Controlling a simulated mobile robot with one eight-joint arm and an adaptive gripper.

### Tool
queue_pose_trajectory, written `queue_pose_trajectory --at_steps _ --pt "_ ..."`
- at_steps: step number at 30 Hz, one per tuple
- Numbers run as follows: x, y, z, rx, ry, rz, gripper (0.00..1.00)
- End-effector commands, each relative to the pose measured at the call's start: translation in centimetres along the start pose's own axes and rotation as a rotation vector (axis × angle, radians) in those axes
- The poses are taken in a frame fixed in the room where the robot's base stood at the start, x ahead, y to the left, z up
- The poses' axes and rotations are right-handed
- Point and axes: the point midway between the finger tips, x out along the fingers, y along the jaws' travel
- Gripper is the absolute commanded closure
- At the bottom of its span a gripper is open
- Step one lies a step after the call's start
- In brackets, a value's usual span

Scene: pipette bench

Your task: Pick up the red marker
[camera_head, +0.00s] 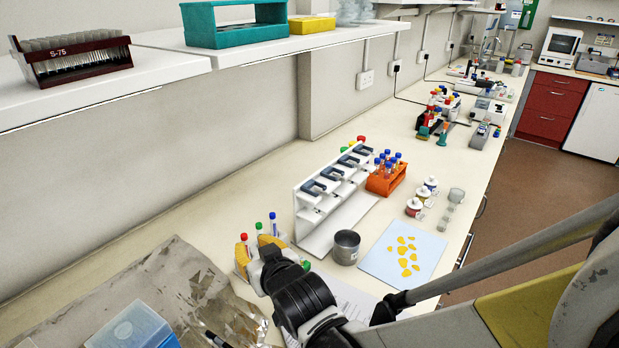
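A red-capped upright piece (244,242), which looks like the red marker, stands at the left end of a small yellow and white holder (241,262). A green-capped one (259,229) and a blue-capped one (273,224) stand to its right in a row. My gripper (268,262) is in front of the holder, to the right of and slightly below the red one, and hides part of the holder. Its fingers are dark and small here, so I cannot tell whether they are open or shut, or whether they touch anything.
A grey metal cup (346,247) and a white pipette stand (310,222) are right of my gripper. An orange tube rack (385,184) and a light blue sheet with yellow pieces (380,262) lie farther right. A blue box (133,328) is at front left. A shelf (165,62) overhangs the bench.

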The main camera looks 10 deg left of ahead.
Motion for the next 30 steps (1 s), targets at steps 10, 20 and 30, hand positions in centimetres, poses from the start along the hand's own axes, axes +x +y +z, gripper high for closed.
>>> queue_pose_trajectory --at_steps 10,20,30 --pt "3.1 -0.1 0.5 0.0 -0.001 0.001 0.74" --pt "7.0 -0.2 0.7 0.0 -0.001 0.001 0.74" --pt "6.9 -0.2 0.6 0.0 -0.001 0.001 1.0"
